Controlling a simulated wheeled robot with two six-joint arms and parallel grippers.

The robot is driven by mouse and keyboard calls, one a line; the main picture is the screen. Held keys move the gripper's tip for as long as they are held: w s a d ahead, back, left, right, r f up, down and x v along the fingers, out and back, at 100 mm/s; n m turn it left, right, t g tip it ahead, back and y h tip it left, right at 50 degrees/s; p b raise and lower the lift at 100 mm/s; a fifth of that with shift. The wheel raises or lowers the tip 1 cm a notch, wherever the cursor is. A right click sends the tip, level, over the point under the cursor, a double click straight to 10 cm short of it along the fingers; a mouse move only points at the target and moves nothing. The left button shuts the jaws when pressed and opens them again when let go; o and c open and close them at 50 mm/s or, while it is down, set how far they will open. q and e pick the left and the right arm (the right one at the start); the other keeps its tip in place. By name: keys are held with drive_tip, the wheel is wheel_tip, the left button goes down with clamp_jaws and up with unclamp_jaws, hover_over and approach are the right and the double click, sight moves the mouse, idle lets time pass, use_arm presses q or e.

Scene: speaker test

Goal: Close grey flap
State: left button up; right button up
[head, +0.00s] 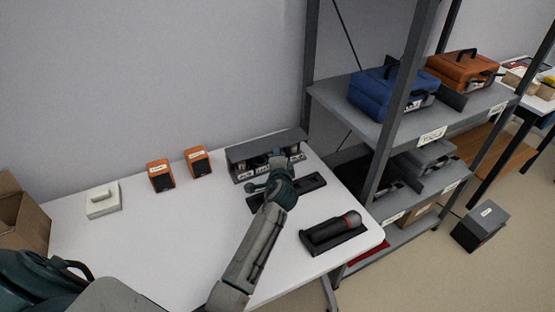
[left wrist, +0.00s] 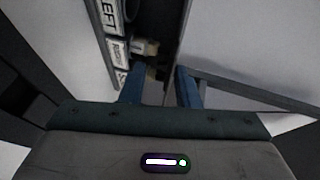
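A grey box (head: 236,172) with an open front stands at the back of the white table. Its grey flap (head: 262,146) appears raised along the top, and pale parts and white labels show beneath it. In the left wrist view, a label column (left wrist: 112,45) reading "LEFT" at its top is at the upper left. My left gripper (head: 277,166) is at the box front, and its arm hides part of it. Its two blue fingers (left wrist: 160,88) are apart with nothing clearly held between them. Contact with the flap cannot be told. My right gripper is not in view.
Two orange boxes (head: 161,176) and a white block (head: 102,200) stand left on the table. A dark holder with a microphone-like object (head: 335,231) lies at front right. A metal shelf (head: 385,125) bearing cases stands right. The table's left middle is clear.

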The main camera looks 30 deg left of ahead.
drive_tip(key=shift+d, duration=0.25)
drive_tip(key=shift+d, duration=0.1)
use_arm(q)
drive_tip(key=b+v, duration=0.1)
drive_tip(key=v, duration=0.9)
drive_tip(key=shift+s, duration=0.35)
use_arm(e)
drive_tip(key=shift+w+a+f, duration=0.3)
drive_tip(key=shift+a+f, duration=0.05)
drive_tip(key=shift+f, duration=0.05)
use_arm(q)
drive_tip(key=shift+d+r, duration=0.15)
drive_tip(key=shift+r, duration=0.05)
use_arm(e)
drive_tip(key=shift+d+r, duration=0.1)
